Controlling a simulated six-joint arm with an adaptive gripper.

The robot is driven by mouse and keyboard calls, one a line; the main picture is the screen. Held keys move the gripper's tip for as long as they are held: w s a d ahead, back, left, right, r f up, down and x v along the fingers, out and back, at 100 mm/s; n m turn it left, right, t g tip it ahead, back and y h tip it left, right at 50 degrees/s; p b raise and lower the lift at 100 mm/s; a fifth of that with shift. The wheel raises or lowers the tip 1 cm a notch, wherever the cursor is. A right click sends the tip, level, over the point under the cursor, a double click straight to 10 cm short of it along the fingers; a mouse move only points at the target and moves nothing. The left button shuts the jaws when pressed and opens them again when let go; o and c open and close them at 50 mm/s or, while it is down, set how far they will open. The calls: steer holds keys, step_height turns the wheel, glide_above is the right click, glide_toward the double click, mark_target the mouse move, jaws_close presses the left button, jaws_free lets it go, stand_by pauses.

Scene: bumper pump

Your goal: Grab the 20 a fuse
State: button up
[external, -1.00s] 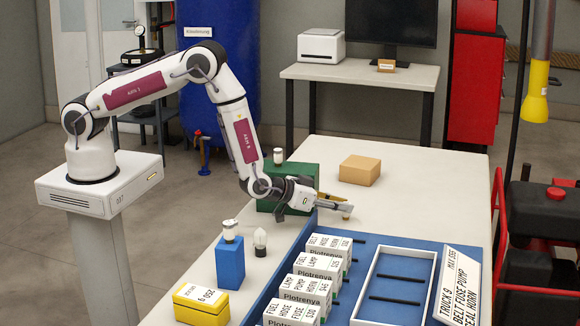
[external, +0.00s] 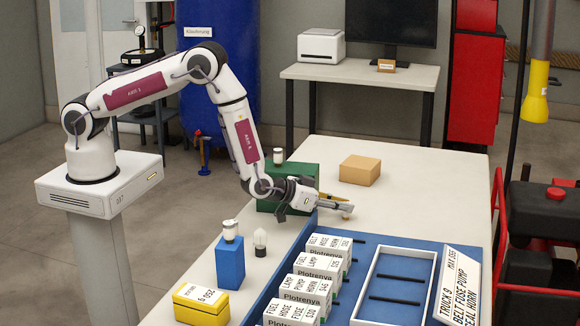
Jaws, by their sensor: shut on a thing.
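My gripper (external: 345,210) is low over the white bench, just beyond the blue mat's far left corner. Its fingers are shut on a small pale piece (external: 347,214) at their tips. The piece is partly hidden by the fingers and too small for me to read any rating or confirm it is the 20 A fuse. Small white-and-clear pieces stand on the blue block (external: 230,263) and the green block (external: 305,173), and a clear bulb-like piece (external: 260,242) stands on the bench between them.
White labelled boxes (external: 318,262) stand in a row on the blue mat (external: 345,310), beside a white-rimmed tray (external: 404,250) and a tilted sign (external: 459,287). A yellow box (external: 201,303) is at front left, a cardboard box (external: 360,170) farther back. The bench's far right is clear.

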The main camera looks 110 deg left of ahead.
steer(key=shift+r, duration=0.1)
step_height(320, 180, up, 10)
stand_by(0.9)
